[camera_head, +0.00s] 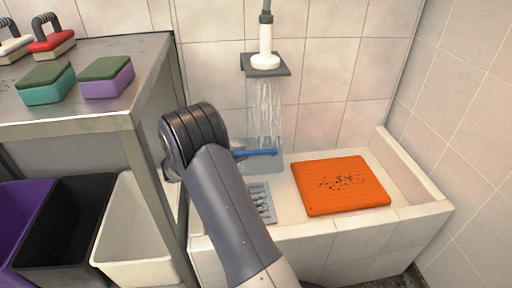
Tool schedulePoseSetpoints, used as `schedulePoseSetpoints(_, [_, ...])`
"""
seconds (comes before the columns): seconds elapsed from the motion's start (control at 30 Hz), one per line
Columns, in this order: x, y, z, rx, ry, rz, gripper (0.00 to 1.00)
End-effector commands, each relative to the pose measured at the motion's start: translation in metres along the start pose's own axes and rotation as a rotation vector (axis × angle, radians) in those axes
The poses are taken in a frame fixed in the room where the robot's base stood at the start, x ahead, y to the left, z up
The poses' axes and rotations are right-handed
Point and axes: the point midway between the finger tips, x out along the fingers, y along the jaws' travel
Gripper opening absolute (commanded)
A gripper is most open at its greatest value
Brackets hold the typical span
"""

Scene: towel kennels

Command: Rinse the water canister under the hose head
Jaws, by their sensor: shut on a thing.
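The hose head (265,62) hangs on the tiled back wall, and water streams (265,105) fall from it. A pale translucent block with a blue bar on top, which looks like the water canister (265,162), is directly under the falling water. It is above the left part of the tub. My arm hides its left side. My gripper (238,147) reaches from behind my arm to the canister's left side and is shut on it. The fingertips are mostly hidden.
An orange mat (340,184) with dark specks lies in the white tiled tub (425,202). A grey drain grate (262,200) is beside my arm. At left, a metal table (120,58) holds brushes and sponges. Purple, black and white bins (135,250) stand below it.

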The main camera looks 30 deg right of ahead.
Motion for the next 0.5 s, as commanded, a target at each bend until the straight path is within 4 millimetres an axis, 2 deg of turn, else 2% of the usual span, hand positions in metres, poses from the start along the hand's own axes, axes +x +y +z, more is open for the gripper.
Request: schedulePoseSetpoints(0.5, [-0.020,-0.039,0.029,-0.004,-0.001,0.001,0.00])
